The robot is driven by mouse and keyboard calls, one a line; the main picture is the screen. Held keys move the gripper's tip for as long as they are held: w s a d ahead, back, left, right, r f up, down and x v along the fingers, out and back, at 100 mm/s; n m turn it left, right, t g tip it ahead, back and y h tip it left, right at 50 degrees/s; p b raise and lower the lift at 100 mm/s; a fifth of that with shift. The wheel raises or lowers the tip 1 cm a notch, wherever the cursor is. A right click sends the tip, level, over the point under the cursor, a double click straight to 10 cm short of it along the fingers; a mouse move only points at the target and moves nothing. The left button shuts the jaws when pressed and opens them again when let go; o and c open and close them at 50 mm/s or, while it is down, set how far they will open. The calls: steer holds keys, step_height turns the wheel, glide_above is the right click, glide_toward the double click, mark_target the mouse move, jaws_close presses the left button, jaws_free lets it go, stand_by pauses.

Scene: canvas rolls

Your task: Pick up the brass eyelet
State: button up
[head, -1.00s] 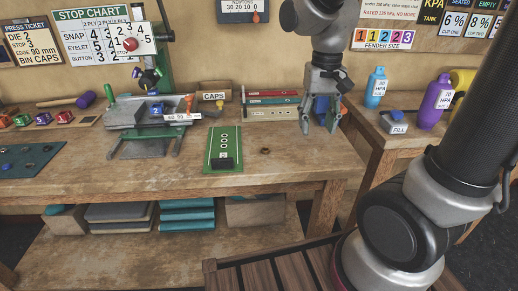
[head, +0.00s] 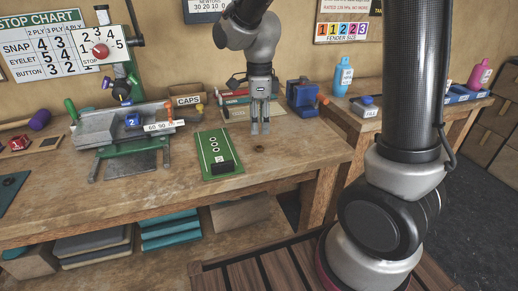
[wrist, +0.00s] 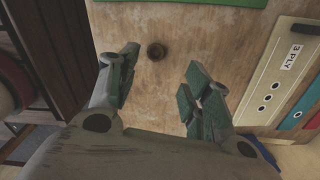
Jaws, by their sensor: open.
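The brass eyelet (head: 259,149) is a small dark ring lying flat on the wooden bench, right of the green board. In the wrist view the eyelet (wrist: 156,51) sits just beyond the gap between my fingertips, on bare wood. My gripper (head: 260,130) points down close over the bench, behind the eyelet in the head view. In the wrist view my gripper (wrist: 162,68) is open, with its two fingers apart and nothing between them. The eyelet is not hidden in either view.
The green board (head: 215,154) with a black block lies left of the eyelet. A pale board marked 3 PLY (wrist: 279,72) lies to the right in the wrist view. A press (head: 118,132) stands at the left. Bare bench surrounds the eyelet.

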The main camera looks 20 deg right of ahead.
mark_target(260, 147)
steer(key=f, duration=0.7)
steer(key=shift+s+a, duration=0.1)
steer(key=shift+s, duration=0.3)
steer(key=shift+c, duration=0.2)
steer(key=c, duration=0.8)
